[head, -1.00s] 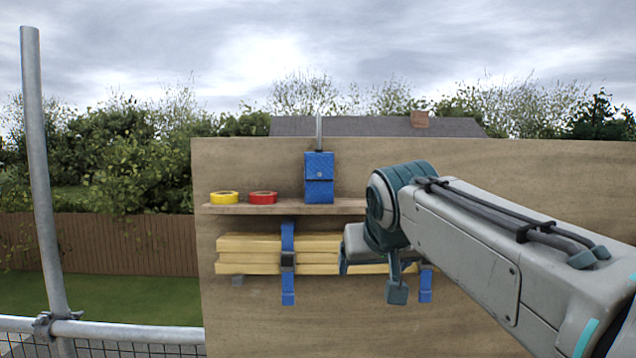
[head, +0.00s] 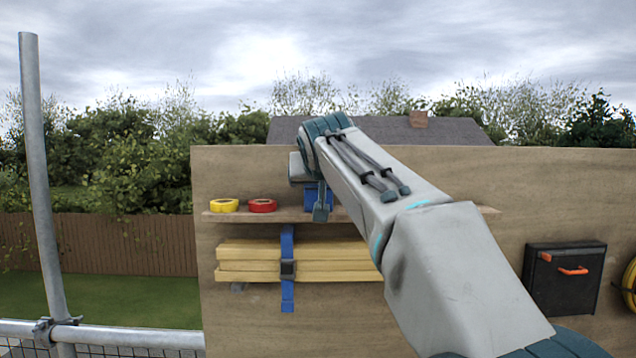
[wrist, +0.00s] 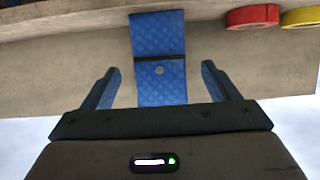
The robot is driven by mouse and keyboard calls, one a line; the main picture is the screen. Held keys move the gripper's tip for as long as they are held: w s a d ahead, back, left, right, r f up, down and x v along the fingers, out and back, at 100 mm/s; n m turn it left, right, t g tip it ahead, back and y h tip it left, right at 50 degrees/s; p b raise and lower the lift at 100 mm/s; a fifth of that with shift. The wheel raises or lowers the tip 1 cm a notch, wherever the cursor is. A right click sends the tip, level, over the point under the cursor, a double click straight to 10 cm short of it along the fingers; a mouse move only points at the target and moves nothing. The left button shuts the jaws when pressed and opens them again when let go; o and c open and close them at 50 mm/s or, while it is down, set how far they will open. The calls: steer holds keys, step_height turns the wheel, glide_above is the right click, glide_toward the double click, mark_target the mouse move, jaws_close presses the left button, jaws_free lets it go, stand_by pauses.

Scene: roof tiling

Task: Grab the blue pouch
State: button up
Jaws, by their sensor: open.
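The blue pouch (head: 311,197) stands on the wooden shelf; in the head view my wrist covers most of it. In the wrist view, which is upside down, the textured blue pouch (wrist: 160,50) with its round snap shows upright between my fingers. My gripper (wrist: 160,72) is open, one finger on each side of the pouch with a visible gap to both. The pouch's top end is hidden behind my gripper's palm. I cannot tell how far the fingertips reach along its sides.
A red tape roll (head: 262,205) and a yellow tape roll (head: 224,205) lie on the shelf (head: 480,210) left of the pouch. Strapped timber (head: 250,260) hangs below. A black case (head: 566,278) and a yellow coil (head: 630,285) are at the right.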

mark_target(318, 186)
steer(key=shift+p+x, duration=1.3)
steer(key=shift+x, duration=1.75)
steer(key=shift+s+f, duration=0.1)
steer(key=shift+f, duration=0.05)
steer(key=c, duration=1.2)
steer(key=shift+c, duration=0.7)
steer(key=shift+r, duration=0.25)
